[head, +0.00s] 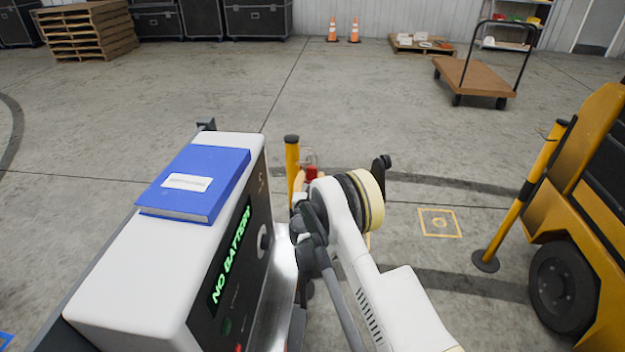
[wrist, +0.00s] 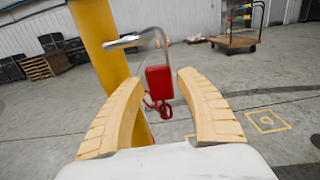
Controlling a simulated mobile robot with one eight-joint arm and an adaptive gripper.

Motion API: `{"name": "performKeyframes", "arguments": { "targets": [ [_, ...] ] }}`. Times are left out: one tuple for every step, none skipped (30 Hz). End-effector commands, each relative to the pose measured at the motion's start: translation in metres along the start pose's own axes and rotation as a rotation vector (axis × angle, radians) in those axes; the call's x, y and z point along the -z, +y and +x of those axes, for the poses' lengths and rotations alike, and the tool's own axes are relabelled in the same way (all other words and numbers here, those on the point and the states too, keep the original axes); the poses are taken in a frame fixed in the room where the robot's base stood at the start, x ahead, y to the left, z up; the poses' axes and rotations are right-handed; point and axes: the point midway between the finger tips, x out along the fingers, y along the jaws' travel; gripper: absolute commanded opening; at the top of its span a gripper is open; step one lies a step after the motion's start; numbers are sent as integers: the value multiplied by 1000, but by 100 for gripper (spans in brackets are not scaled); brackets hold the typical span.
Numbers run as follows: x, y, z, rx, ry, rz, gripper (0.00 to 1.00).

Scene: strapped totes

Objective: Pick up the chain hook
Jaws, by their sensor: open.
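The chain hook appears as a red block (wrist: 158,82) with a thin red loop below it, by a bent silver bar (wrist: 135,40) at a yellow post (wrist: 98,38). The red block also shows small in the head view (head: 311,173), right of the post (head: 292,160). My gripper (wrist: 162,79) is open, its two tan fingers on either side of the red block in the wrist view. No finger is visibly closed on it; I cannot tell how deep it sits between them. In the head view my arm hides much of the gripper and the lower post.
A white machine reading "NO BATTERY" (head: 232,255) with a blue book (head: 195,180) on top stands close on the left. A yellow vehicle (head: 590,200) and a yellow-black post (head: 535,185) stand at right. A flat cart (head: 475,77) is farther back. Open floor lies between.

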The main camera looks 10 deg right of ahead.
Motion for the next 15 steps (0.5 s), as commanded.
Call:
{"name": "performKeyframes", "arguments": {
  "targets": [
    [6,0,9,2,0,0,42],
    [7,0,14,2,0,0,42],
    [8,0,20,2,0,1,42],
    [7,0,25,1,0,1,42],
    [6,1,29,1,0,1,42],
    [6,0,34,0,1,1,42],
    [5,1,36,0,1,1,42],
    [4,1,38,0,1,1,42],
    [4,1,40,0,1,1,42],
    [3,1,41,-1,1,1,42],
    [3,1,41,-1,1,1,42],
    [3,1,41,-1,1,1,42],
    [2,1,41,-1,1,1,42],
    [2,1,41,-1,1,1,42],
    [2,1,41,-1,1,1,42]
  ]
}}
